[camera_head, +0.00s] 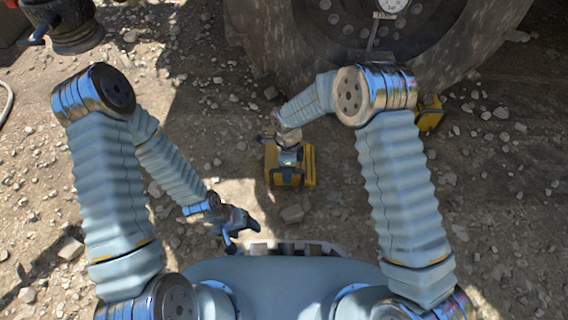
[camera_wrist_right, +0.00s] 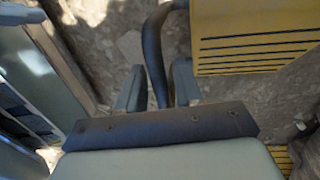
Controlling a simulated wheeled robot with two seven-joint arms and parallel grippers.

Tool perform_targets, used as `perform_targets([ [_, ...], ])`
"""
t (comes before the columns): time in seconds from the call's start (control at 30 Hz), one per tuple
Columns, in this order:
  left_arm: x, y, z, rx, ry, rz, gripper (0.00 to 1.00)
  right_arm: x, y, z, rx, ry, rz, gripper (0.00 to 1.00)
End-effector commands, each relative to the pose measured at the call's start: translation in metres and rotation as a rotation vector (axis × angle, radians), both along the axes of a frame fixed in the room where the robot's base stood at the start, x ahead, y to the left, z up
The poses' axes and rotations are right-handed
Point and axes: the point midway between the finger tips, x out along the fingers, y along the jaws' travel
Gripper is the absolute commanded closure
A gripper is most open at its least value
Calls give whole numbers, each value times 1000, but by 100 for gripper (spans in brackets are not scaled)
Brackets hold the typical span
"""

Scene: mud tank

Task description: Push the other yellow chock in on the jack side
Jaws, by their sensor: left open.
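A yellow chock (camera_head: 309,165) with a dark handle stands on the dirt in front of the big tyre, apart from it. My right gripper (camera_head: 287,172) is over this chock, with its fingers on both sides of the handle and seemingly closed on it. In the right wrist view the dark handle (camera_wrist_right: 155,60) runs between the fingertips, beside the chock's slotted yellow face (camera_wrist_right: 255,38). A second yellow chock (camera_head: 431,113) sits by the tyre's right side, partly hidden by my right elbow. My left gripper (camera_head: 243,227) is open and empty, low over the ground.
The large muddy tyre (camera_head: 290,50) fills the top middle, with a round gauge (camera_head: 391,4) at its hub. A dark cylindrical object (camera_head: 70,25) stands at the top left. Loose stones are scattered over the dirt. The ground between the near chock and the tyre looks mostly clear.

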Motion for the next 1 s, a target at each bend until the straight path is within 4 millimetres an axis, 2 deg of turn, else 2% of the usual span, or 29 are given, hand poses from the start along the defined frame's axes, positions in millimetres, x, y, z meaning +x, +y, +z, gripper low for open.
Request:
perform_targets([
  [0.03,0,0,0,0,0,0,32,0,0,0,0,0,0,73],
  [0.2,0,0,0,0,0,0,32,0,0,0,0,0,0,99],
  [1.0,0,0,0,0,0,0,32,0,13,1,1,-1,1,100],
])
